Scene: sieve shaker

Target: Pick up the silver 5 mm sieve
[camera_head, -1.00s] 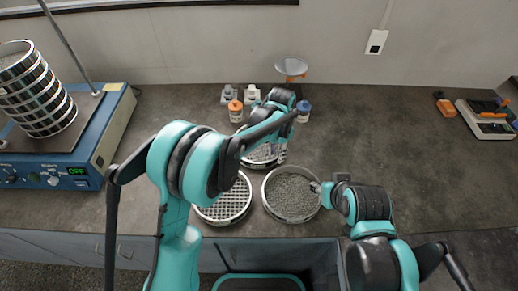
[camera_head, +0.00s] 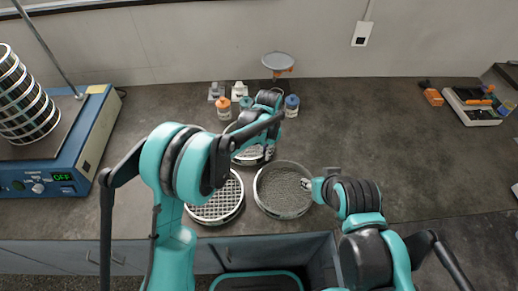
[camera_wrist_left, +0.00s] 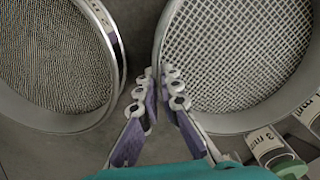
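Three silver round sieves lie on the bench: a coarse-grid one at the left (camera_head: 213,208), a fine grey one at the right (camera_head: 283,190), and one behind (camera_head: 246,157), partly hidden by my left arm. No 5 mm mark is readable. My left gripper (camera_head: 268,150) is at the back sieve's right edge. In the left wrist view its fingertips (camera_wrist_left: 161,78) are close together at the rim of a coarse-mesh sieve (camera_wrist_left: 235,50); grip contact is unclear. A finer-mesh sieve (camera_wrist_left: 52,55) is beside it. My right gripper (camera_head: 308,185) is at the right sieve's rim, its fingers unclear.
Several capped bottles (camera_head: 224,108) and an orange-based dish (camera_head: 278,62) stand behind the sieves. A blue shaker (camera_head: 90,140) with a sieve stack (camera_head: 25,100) is at left, a scale (camera_head: 470,106) at right. A bottle marked 3 mm (camera_wrist_left: 268,142) is near the left gripper.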

